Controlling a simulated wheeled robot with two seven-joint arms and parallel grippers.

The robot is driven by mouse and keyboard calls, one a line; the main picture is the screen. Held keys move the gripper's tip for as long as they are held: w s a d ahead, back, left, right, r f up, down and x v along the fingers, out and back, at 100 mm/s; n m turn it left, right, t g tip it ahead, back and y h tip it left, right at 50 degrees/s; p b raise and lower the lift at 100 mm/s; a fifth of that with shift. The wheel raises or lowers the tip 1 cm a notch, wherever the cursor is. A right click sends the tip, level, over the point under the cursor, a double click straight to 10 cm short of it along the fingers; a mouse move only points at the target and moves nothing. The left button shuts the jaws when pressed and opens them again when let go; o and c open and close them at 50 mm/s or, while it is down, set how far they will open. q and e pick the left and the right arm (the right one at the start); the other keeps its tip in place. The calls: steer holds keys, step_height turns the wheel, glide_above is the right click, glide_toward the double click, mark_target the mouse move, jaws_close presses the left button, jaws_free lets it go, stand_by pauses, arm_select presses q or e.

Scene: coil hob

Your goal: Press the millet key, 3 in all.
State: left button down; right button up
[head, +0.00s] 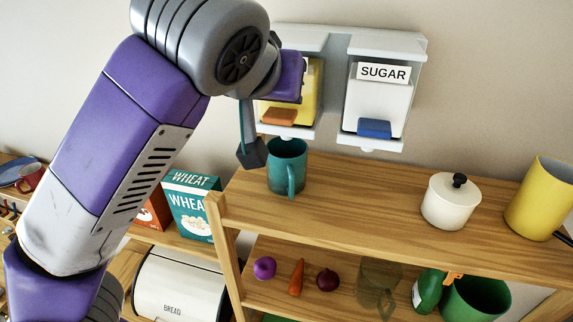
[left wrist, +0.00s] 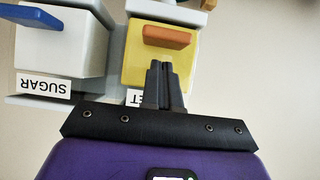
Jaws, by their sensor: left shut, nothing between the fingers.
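The yellow dispenser (head: 307,88) hangs on the wall with an orange key (head: 279,117) low on its front, partly behind my left arm. My left gripper (left wrist: 163,68) is shut and empty in front of the yellow face. Its tips appear just short of the key in the picture; I cannot tell the depth gap. My right gripper is not in view.
A white SUGAR dispenser (head: 383,104) with a blue key (head: 374,128) is beside it. A teal mug (head: 287,168) stands on the shelf below. A white lidded pot (head: 450,203) and yellow pot (head: 538,200) stand right. The shelf's middle is clear.

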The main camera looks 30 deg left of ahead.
arm_select(q)
steer(key=shift+f, duration=0.15)
stand_by(0.5)
steer(key=shift+f+b, duration=1.15)
steer(key=shift+f, duration=0.05)
steer(key=shift+r, duration=0.15)
step_height(320, 180, up, 2)
steer(key=p, duration=0.3)
steer(key=shift+r, duration=0.2)
steer(key=shift+f, duration=0.1)
